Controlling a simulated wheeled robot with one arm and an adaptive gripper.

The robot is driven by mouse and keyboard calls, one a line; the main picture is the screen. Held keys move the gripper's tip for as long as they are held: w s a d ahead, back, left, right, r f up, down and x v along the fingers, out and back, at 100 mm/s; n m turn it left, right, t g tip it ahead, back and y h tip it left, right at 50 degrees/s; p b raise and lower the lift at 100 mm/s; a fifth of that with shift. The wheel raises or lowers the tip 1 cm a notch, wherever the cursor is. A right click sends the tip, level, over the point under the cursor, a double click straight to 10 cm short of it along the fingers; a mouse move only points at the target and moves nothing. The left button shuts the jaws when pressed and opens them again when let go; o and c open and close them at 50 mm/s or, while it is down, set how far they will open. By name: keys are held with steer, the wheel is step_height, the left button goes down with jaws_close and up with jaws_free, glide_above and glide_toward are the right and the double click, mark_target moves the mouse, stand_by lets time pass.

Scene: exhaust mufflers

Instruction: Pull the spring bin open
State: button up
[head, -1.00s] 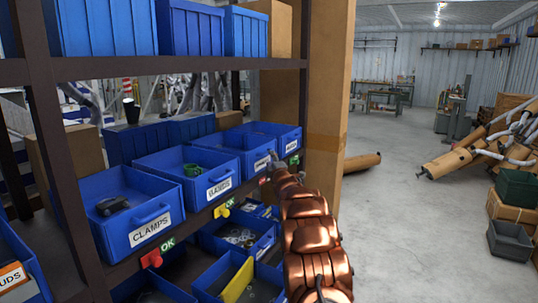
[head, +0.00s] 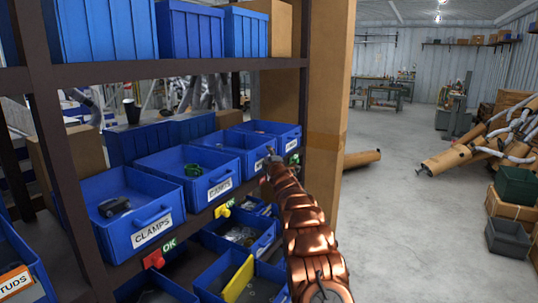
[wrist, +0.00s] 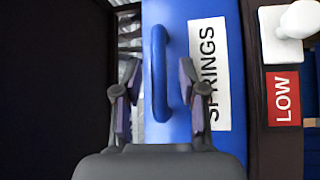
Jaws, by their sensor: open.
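The spring bin is blue, with a white SPRINGS label and a blue bar handle (wrist: 160,75); its front face (wrist: 180,14) fills the middle of the wrist view. In the head view it appears to be the far-right bin (head: 262,128) of the middle shelf, with its front partly hidden by my arm. My gripper (wrist: 162,97) is open, one finger on each side of the handle's lower part in the wrist picture. No clear grip on the handle shows. In the head view, my gripper (head: 270,160) is small and partly hidden by my copper-coloured arm.
A red LOW sign (wrist: 283,97) and a white knob (wrist: 301,20) sit beside the bin. The CLAMPS bin (head: 120,208) and other blue bins share the dark shelf rack. Open floor (head: 410,230) lies further right.

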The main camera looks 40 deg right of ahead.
steer(key=shift+c, duration=0.2)
jaws_close()
stand_by(0.6)
